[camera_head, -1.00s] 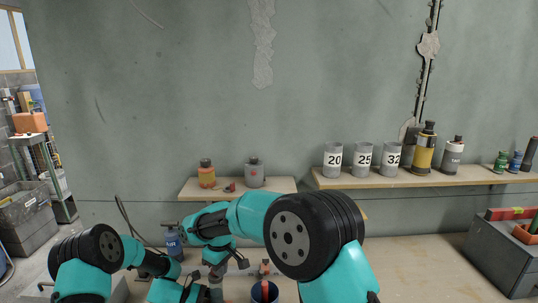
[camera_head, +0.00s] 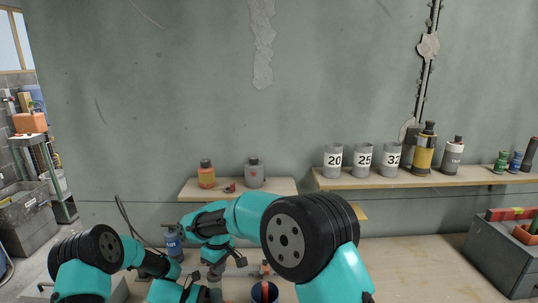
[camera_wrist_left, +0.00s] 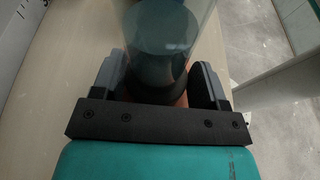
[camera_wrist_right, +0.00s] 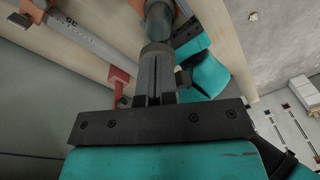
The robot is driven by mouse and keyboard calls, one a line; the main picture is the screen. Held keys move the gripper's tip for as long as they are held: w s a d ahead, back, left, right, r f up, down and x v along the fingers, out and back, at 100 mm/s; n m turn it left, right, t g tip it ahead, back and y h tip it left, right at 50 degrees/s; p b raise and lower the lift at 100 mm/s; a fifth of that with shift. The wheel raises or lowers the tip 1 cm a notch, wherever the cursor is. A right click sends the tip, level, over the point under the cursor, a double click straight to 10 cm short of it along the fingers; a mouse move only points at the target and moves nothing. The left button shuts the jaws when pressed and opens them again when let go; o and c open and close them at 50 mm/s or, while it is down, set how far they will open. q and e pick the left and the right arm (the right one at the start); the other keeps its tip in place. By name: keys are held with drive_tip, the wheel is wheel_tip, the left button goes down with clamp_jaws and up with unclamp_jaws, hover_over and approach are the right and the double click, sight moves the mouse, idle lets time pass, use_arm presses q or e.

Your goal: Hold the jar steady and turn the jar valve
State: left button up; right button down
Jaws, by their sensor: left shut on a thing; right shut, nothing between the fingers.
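The jar (camera_wrist_left: 165,35) is in the left wrist view, a dark rounded body with a see-through outline around it. My left gripper (camera_wrist_left: 163,88) is shut around it, one finger on each side. In the right wrist view my right gripper (camera_wrist_right: 156,68) is shut and empty. Its fingertips point at a dark grey cylindrical part (camera_wrist_right: 158,20), very close to it; I cannot tell whether they touch. The valve cannot be made out clearly. In the head view my right gripper (camera_head: 215,268) points down over the bench, and my arms hide most of the jar and left gripper.
A blue bottle (camera_head: 173,243) stands left of my right gripper. A dark cup with a red item (camera_head: 264,292) is to the right. A bar with a red handle (camera_wrist_right: 118,82) lies close left of my right fingers.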

drive_tip(key=shift+w+d+f, duration=0.1)
drive_tip(key=shift+d+f, duration=0.1)
drive_tip(key=shift+f, duration=0.25)
drive_tip(key=shift+w+d+f, duration=0.1)
drive_tip(key=shift+d+f, duration=0.05)
drive_tip(key=shift+f, duration=0.25)
idle(0.3)
drive_tip(key=shift+d, duration=0.4)
idle(0.5)
wheel_tip(320, 180, up, 7)
drive_tip(key=shift+w+f, duration=0.2)
drive_tip(key=shift+w, duration=0.05)
idle(0.4)
drive_tip(key=shift+s+d+r, duration=0.2)
drive_tip(key=shift+s+r, duration=0.4)
